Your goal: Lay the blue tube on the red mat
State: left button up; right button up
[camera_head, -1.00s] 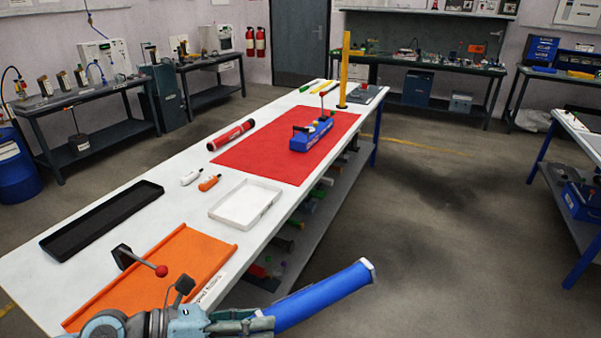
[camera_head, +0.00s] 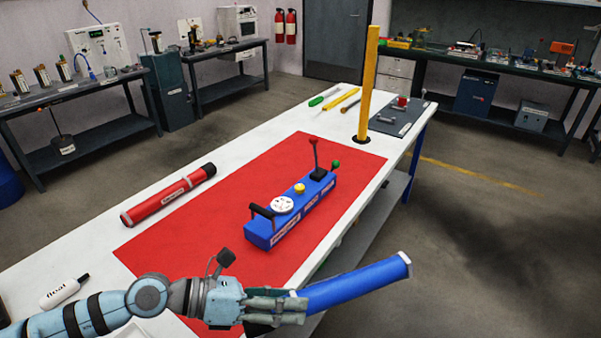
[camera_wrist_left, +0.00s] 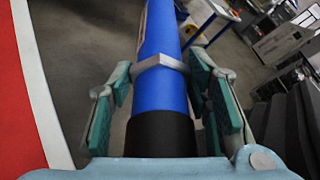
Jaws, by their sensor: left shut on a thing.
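The blue tube (camera_head: 355,284) is in my left gripper (camera_head: 278,306), which is shut on it near its black end. The tube points right, past the table's right edge, with its pale-rimmed far end over the floor. In the left wrist view, the fingers of my left gripper (camera_wrist_left: 160,100) stand on both sides of the blue tube (camera_wrist_left: 160,35); the black end is nearest the wrist. The red mat (camera_head: 185,235) lies flat on the white table, ahead of the gripper. My right gripper is not in view.
A blue box with levers (camera_head: 290,212) stands on the mat's right part. A red tube (camera_head: 168,194) lies along its left edge. A yellow post (camera_head: 368,85) rises beyond the mat. A white bottle (camera_head: 64,291) lies front left. The mat's left part is bare.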

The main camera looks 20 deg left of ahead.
aim_at(269, 193)
jog(key=i, duration=0.85)
jog(key=u, duration=0.7)
